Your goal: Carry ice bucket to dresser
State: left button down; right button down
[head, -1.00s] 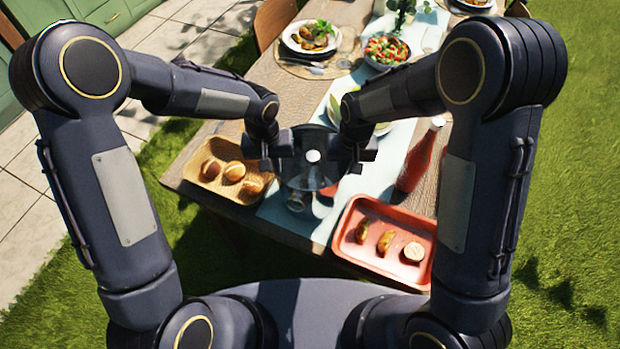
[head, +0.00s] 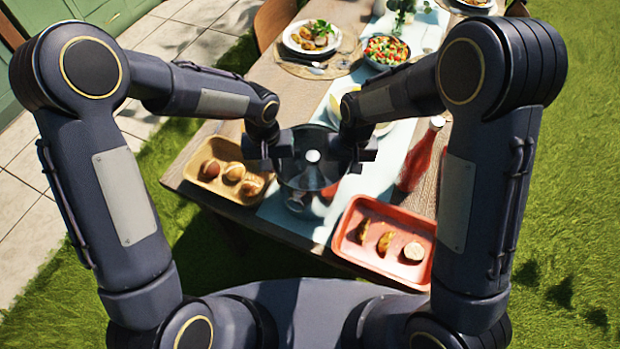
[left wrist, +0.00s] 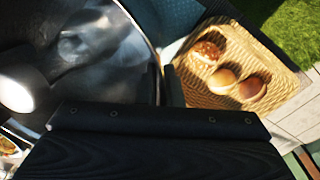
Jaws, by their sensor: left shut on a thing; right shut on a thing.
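The ice bucket (head: 310,190) is a clear, dark-tinted vessel with a white-capped bottle (head: 312,172) inside. It is in the middle of the head view, between my two grippers, over the near end of the table. My left gripper (head: 277,152) is shut on its left rim, and my right gripper (head: 348,152) is shut on its right rim. In the left wrist view the bucket's rim and inside (left wrist: 100,50) fill the upper left, beside my dark gripper body. Whether its base touches the table is hard to tell. The dresser cannot be made out for certain.
A bread basket (head: 206,186) stands left of the bucket. A red tray (head: 345,240) with food and a red bottle (head: 420,155) are to the right. Plates and a salad bowl (head: 386,50) are farther back. Grass surrounds the table.

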pick_arm(q)
jog(key=shift+w+d+r, duration=0.1)
jog(key=shift+d+r, duration=0.1)
pick_arm(e)
jog(key=shift+a+r, duration=0.2)
